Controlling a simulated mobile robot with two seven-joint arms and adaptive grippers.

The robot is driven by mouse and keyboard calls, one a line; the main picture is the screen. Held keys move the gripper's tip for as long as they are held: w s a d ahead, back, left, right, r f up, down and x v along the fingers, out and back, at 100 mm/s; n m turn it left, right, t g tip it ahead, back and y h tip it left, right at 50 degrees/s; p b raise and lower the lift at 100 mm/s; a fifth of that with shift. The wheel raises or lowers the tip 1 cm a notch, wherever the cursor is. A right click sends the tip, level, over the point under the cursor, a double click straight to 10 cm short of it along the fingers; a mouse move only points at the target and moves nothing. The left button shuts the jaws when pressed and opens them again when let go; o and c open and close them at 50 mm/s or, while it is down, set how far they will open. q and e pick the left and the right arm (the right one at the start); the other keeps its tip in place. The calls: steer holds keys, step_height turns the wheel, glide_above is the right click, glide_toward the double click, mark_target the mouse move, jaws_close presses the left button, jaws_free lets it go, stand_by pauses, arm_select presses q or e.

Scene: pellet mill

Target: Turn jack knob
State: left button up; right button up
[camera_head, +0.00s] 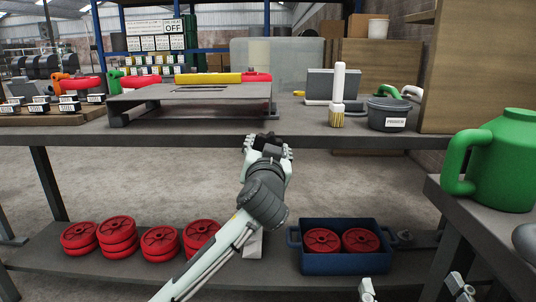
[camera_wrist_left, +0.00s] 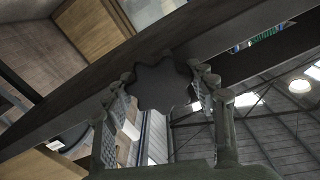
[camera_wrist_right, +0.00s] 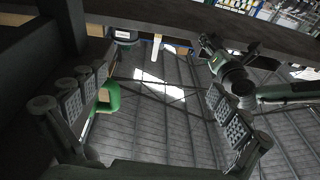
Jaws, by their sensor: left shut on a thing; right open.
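The jack knob (camera_wrist_left: 160,86) is a dark, star-shaped knob under the bench edge in the left wrist view. My left gripper (camera_wrist_left: 166,80) has its fingers on either side of the knob and is shut on it. In the head view, my left gripper (camera_head: 267,143) is at the front edge of the bench, below the grey raised plate (camera_head: 190,93), and mostly hides the knob. My right gripper (camera_head: 412,288) shows only its fingertips at the bottom of the head view. It is open and empty, and in the right wrist view its fingers (camera_wrist_right: 150,100) are wide apart.
Red wheels (camera_head: 117,235) and a blue crate (camera_head: 345,263) holding red wheels stand on the lower shelf. A brush (camera_head: 338,95) and a dark tub (camera_head: 389,114) stand on the bench at right. A green jug (camera_head: 507,160) stands on the right-hand table.

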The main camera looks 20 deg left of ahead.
arm_select(q)
steer(key=shift+f+n+b, duration=0.15)
steer(key=shift+n+b, duration=0.15)
steer(key=shift+n, duration=2.7)
arm_select(e)
steer(key=shift+s+r+t+y, duration=0.15)
steer(key=shift+s+r+t, duration=0.1)
steer(key=shift+r+t, duration=0.4)
steer(key=shift+s+r+t+y, duration=0.1)
steer(key=shift+s+r+t, duration=0.2)
steer(key=shift+r, duration=0.5)
steer(key=shift+s+r+t+y, duration=0.2)
steer(key=shift+r+t, duration=0.35)
steer(key=shift+r, duration=0.2)
arm_select(q)
steer(key=shift+b, duration=0.3)
steer(key=o, duration=1.2)
steer(key=shift+c, duration=0.2)
steer(key=shift+r, duration=0.2)
